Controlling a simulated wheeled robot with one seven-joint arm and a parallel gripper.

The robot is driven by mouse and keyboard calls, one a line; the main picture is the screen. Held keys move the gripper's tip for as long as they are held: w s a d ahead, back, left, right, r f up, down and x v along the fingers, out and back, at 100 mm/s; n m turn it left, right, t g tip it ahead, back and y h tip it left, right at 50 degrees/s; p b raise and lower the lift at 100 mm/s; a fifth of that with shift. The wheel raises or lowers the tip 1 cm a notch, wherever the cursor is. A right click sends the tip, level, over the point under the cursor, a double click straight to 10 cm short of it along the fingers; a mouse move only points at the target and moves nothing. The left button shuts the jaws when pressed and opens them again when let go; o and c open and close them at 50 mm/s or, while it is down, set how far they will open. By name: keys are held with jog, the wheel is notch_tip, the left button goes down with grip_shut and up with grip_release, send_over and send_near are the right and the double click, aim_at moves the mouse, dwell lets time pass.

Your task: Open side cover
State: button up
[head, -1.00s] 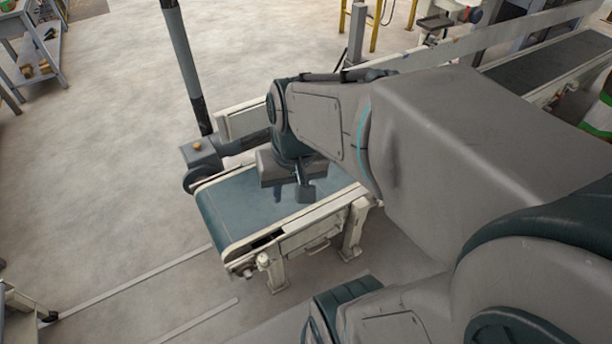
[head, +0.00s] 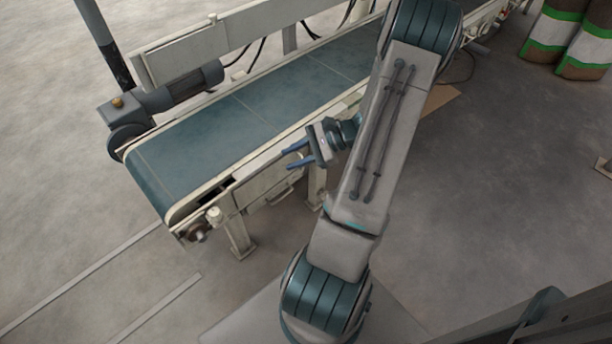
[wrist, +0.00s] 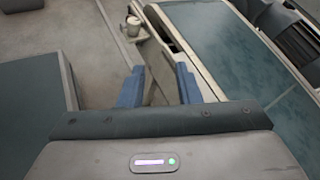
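The side cover (head: 262,190) is a pale panel with a bar handle (head: 281,196) on the near side frame of the conveyor, below the belt. It appears closed. My gripper (head: 290,158) is at the conveyor's near edge, just above and right of the cover, with its blue fingers pointing left. The fingers are apart with nothing held between them. In the wrist view the two blue fingers of my gripper (wrist: 158,84) stand apart over the conveyor's side. The cover's handle cannot be made out clearly there.
The conveyor's teal belt (head: 235,120) is empty, with a motor (head: 185,85) and a dark post (head: 105,45) at its far left. A support leg (head: 239,238) stands below the frame. Striped sacks (head: 585,45) are at top right.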

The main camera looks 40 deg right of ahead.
jog(key=s+d+f+m+t+h+b, duration=0.3)
jog(key=d+f+m+t+b, duration=0.25)
jog(key=f, duration=0.45)
jog(key=s+d+f+m+t+h+b, duration=0.25)
jog(key=d+f+m+t, duration=0.35)
jog(key=d+f, duration=0.4)
jog(key=w+a+b, duration=0.2)
jog(key=w, duration=0.4)
jog(key=w+a+m+b, duration=0.1)
jog(key=w+a+b, duration=0.1)
jog(key=w, duration=0.5)
jog(key=shift+w+a+f+g+h+b, duration=0.3)
jog(key=shift+a+f+g+h+b, duration=0.05)
jog(key=shift+a+f+b, duration=0.1)
grip_shut()
